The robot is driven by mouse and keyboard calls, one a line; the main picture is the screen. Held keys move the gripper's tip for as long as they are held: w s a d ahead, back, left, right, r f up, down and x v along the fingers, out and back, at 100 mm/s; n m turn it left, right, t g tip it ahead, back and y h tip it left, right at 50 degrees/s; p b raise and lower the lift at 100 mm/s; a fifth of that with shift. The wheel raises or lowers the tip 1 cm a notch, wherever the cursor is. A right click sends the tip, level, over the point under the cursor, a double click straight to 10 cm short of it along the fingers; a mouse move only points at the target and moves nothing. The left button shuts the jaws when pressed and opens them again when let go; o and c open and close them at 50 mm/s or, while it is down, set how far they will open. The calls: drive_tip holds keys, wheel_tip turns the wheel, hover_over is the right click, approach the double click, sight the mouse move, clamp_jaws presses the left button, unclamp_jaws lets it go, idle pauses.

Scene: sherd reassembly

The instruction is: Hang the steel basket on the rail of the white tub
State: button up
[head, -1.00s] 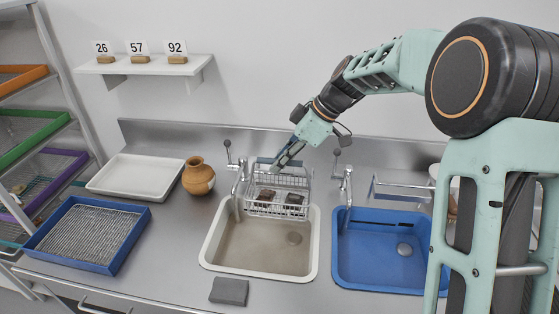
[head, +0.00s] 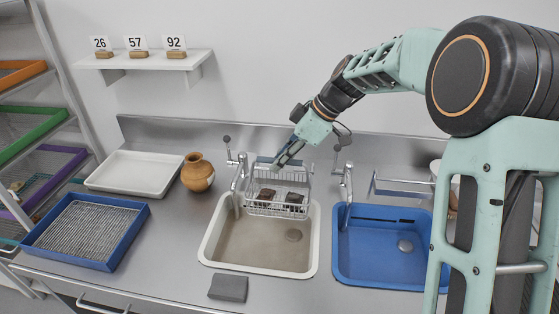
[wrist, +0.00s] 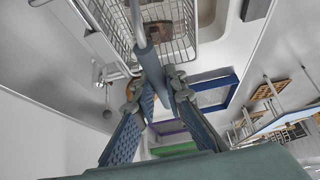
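The steel basket (head: 278,208) is a wire basket with dark sherds in it, above the back part of the white tub (head: 212,258). It also shows at the top of the wrist view (wrist: 172,40). My gripper (head: 283,160) is closed around the basket's blue-grey handle grip (wrist: 149,62), with a finger on each side in the wrist view. The basket looks about level. I cannot tell whether it touches the tub's rail, as the basket and taps cover the back edge.
Lever taps (head: 238,180) and (head: 345,183) stand close to the basket on both sides. A blue tub (head: 375,265) is at right, with a steel bar (head: 400,190) behind it. A brown jar (head: 198,175), white tray (head: 130,176) and grey block (head: 228,288) stand on the counter.

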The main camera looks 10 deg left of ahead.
drive_tip(key=o, duration=0.5)
drive_tip(key=shift+d+r, duration=0.1)
